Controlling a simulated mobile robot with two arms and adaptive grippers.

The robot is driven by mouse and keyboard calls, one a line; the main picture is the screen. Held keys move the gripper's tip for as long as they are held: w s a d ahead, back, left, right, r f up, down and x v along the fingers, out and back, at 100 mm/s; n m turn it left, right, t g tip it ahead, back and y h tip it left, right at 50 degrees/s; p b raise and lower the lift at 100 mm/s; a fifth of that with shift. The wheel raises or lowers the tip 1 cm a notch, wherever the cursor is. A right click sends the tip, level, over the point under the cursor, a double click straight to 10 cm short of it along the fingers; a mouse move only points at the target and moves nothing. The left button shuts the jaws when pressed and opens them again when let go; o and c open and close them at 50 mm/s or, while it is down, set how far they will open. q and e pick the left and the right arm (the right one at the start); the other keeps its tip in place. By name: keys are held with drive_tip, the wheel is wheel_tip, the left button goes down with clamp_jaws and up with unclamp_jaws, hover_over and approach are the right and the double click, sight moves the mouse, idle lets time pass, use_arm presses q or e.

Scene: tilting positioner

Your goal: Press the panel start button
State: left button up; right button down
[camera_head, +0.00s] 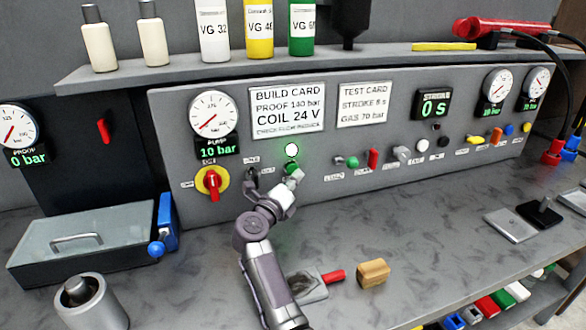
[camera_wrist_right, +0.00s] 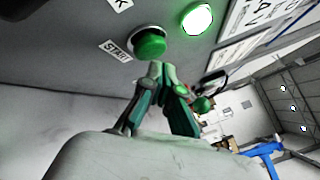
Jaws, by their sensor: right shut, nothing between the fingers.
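The green start button (camera_wrist_right: 150,42) sits on the panel beside a START label in the right wrist view. In the head view it shows as a small green spot (camera_head: 290,168), partly hidden by my right gripper (camera_head: 296,177). The gripper is shut and empty. Its fingertips, which also show in the wrist view (camera_wrist_right: 160,72), are right by the button; I cannot tell whether they touch it. A round green lamp (camera_head: 292,149) above the button is lit. My left gripper is not in view.
A red and yellow rotary switch (camera_head: 212,183) is left of the button; a green knob (camera_head: 352,162) and red lever (camera_head: 374,158) are to the right. A wooden block (camera_head: 373,273) and a red-handled tool (camera_head: 333,276) lie on the bench below. A shelf (camera_head: 370,58) overhangs the panel.

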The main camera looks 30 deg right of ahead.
drive_tip(key=shift+s, duration=0.2)
drive_tip(key=shift+a, duration=0.1)
